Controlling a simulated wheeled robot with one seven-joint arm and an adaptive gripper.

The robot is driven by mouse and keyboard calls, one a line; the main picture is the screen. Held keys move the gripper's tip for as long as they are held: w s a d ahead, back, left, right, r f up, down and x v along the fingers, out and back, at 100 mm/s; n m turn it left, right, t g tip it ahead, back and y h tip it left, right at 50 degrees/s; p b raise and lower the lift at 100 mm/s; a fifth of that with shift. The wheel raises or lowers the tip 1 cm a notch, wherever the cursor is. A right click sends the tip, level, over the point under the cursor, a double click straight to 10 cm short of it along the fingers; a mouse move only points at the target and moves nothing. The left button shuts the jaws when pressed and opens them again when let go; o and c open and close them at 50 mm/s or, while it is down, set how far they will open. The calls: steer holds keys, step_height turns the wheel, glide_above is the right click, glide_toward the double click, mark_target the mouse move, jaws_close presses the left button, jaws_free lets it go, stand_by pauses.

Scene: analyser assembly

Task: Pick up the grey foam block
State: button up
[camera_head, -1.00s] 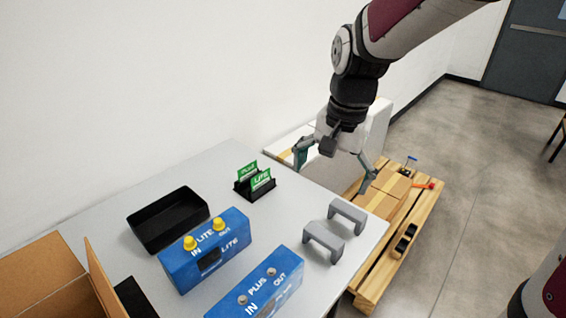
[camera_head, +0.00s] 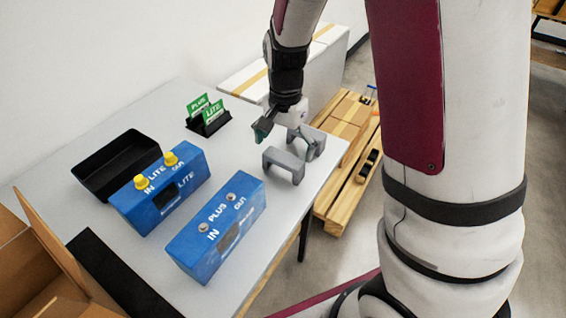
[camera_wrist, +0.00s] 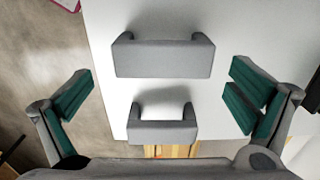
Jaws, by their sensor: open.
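Two grey U-shaped foam blocks stand near the white table's right end. One grey block (camera_head: 284,163) stands nearer the front; the other grey block (camera_head: 316,137) is partly hidden by my gripper. In the wrist view, the larger-looking block (camera_wrist: 164,58) lies above the other block (camera_wrist: 162,131), with a gap between them. My gripper (camera_head: 288,139) is open and empty above the blocks. In the wrist view, its green-padded fingers (camera_wrist: 160,96) stand wide to the left and right, apart from both blocks.
A blue PLUS box (camera_head: 217,228), a blue LITE box (camera_head: 160,188) with yellow knobs, a black tray (camera_head: 117,165) and a black holder (camera_head: 209,124) with green cards share the table (camera_head: 110,222). A wooden pallet (camera_head: 350,178) stands beyond its right edge.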

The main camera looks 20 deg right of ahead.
mark_target(283, 157)
steer(key=shift+w+a+f+b, duration=0.1)
steer(key=shift+f+b, duration=0.1)
steer(key=shift+f, duration=1.15)
steer(key=shift+a+f+b, duration=0.1)
steer(key=shift+f+b, duration=0.05)
steer(key=shift+f, duration=1.2)
steer(key=shift+c, duration=0.6)
steer(key=c, duration=0.6)
